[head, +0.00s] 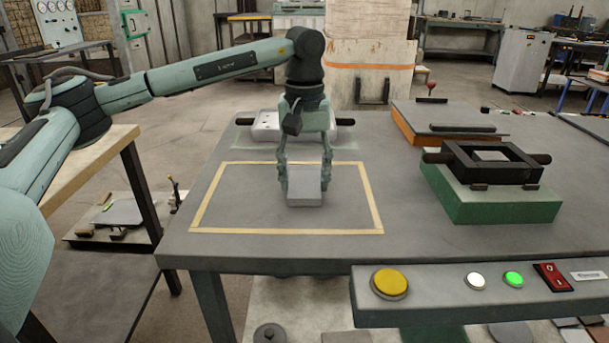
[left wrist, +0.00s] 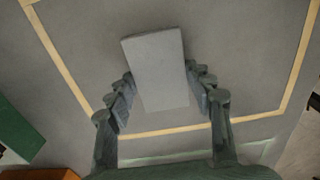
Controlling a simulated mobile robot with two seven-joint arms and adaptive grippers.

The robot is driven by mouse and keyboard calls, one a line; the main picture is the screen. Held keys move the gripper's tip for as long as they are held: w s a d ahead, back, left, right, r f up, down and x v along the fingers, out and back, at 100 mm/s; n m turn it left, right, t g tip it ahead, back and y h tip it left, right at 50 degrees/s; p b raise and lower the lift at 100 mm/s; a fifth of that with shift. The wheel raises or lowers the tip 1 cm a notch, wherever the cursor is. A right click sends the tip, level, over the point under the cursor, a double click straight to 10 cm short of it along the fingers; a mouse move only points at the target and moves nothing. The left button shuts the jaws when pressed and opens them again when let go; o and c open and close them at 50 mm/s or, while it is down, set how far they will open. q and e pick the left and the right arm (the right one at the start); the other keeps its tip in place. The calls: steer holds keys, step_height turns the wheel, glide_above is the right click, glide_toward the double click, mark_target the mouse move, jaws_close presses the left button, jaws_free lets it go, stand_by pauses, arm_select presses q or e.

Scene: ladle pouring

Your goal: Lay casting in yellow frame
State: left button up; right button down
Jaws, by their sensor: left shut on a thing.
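The casting (head: 306,187) is a plain grey block. My left gripper (head: 305,178) is shut on it, with one finger on each side, pointing down. The yellow frame (head: 250,232) is a tape rectangle on the grey tabletop, and the casting is inside its outline, right of its middle. In the left wrist view the casting (left wrist: 156,68) is between the fingers, with the yellow tape (left wrist: 165,132) around it. I cannot tell whether the casting touches the table or is just above it. My right gripper is not in view.
Behind my gripper is a pale mould box (head: 265,127) with dark handles. A black open frame (head: 492,163) sits on a green block (head: 490,203) at right. A panel with a yellow button (head: 389,283) runs along the front edge. The tabletop inside the tape is otherwise clear.

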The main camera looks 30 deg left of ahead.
mark_target(305, 183)
arm_select(q)
steer(key=o, duration=1.4)
step_height(305, 183, up, 12)
steer(key=shift+r, duration=0.1)
